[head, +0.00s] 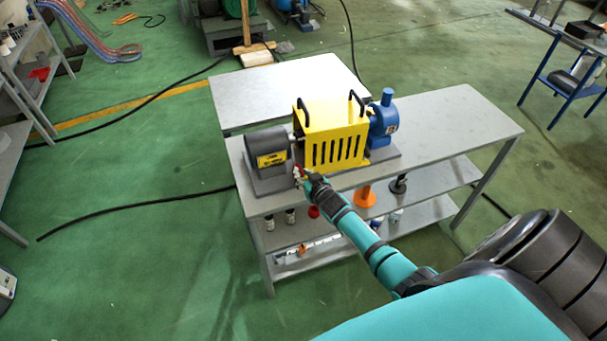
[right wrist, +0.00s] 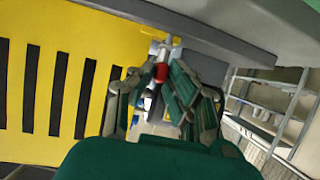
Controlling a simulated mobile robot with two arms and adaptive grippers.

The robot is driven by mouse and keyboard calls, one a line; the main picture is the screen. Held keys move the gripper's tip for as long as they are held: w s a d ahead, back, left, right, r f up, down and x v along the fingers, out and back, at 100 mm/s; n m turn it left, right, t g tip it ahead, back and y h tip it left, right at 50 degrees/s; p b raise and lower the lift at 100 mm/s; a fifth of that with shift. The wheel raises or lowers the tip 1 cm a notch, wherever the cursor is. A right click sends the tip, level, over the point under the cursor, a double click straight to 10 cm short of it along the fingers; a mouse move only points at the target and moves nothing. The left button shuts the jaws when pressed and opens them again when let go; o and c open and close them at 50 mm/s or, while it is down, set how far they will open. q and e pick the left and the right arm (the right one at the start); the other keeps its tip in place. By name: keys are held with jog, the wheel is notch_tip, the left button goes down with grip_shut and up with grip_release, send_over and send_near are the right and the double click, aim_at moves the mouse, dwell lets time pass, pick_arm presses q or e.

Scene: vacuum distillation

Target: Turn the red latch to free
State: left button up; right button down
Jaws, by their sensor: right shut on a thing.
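The red latch (head: 299,170) sits at the front left edge of the yellow slotted guard (head: 335,127), between the guard and the dark grey motor (head: 268,150). My right gripper (head: 304,177) reaches it from the front and is shut on it. In the right wrist view the red part of the latch (right wrist: 161,73) shows between the green and grey fingers (right wrist: 162,80), beside the guard's slotted face (right wrist: 60,85). The fingers hide part of the latch, and its exact angle is hard to tell. My left gripper is in neither view.
The grey bench (head: 455,125) carries the motor, the guard and a blue pump (head: 384,122). Its lower shelf holds bottles and an orange funnel-like item (head: 365,196). Black handles stand on the guard's top. Green floor (head: 130,250) is open at left.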

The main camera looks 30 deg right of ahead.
jog(key=shift+d+n+y, duration=0.15)
jog(key=shift+n+y, duration=0.25)
jog(key=shift+y, duration=0.1)
jog(key=c, duration=1.4)
grip_release()
jog(key=shift+o, duration=0.4)
